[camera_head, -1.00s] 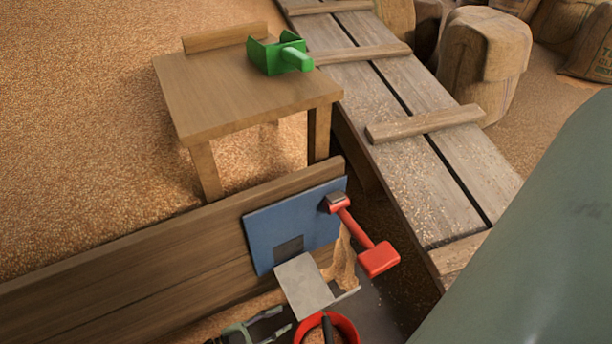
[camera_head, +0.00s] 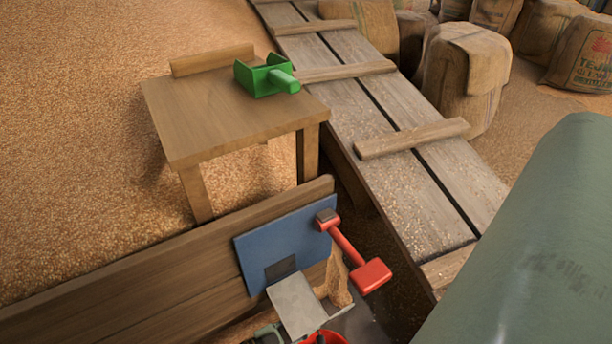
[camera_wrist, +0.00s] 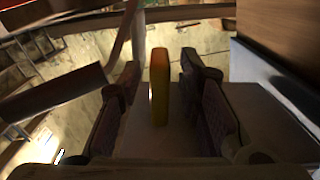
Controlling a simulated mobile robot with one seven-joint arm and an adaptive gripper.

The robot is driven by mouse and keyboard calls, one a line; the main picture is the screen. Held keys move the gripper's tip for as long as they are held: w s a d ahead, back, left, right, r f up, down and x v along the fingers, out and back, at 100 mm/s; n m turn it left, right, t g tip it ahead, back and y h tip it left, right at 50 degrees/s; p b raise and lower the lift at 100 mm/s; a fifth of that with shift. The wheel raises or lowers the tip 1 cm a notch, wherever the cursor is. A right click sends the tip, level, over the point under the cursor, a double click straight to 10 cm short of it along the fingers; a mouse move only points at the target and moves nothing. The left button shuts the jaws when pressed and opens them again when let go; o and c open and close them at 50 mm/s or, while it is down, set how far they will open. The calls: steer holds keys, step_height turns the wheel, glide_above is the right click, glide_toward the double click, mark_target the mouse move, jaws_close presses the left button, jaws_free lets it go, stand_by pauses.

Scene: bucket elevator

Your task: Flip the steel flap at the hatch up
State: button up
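The steel flap (camera_head: 296,304) is a flat grey plate. It slopes down and outward from the lower edge of the blue hatch plate (camera_head: 290,243), below a small dark opening (camera_head: 281,268). A red lever (camera_head: 352,255) is mounted at the plate's upper right corner. My gripper (camera_head: 278,333) shows only partly at the bottom edge of the head view, just below and left of the flap. In the wrist view my gripper (camera_wrist: 163,105) has its fingers apart. A yellow-orange upright piece (camera_wrist: 160,85) shows between them; I cannot tell whether it is touched.
A red bucket (camera_head: 325,338) is cut off at the bottom edge, close to my gripper. A wooden board wall (camera_head: 150,277) carries the hatch. A wooden table (camera_head: 215,118) with a green scoop (camera_head: 267,75) stands behind, beside a plank ramp (camera_head: 400,130).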

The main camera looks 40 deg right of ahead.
steer(key=shift+c, duration=0.3)
jaws_close()
stand_by(0.6)
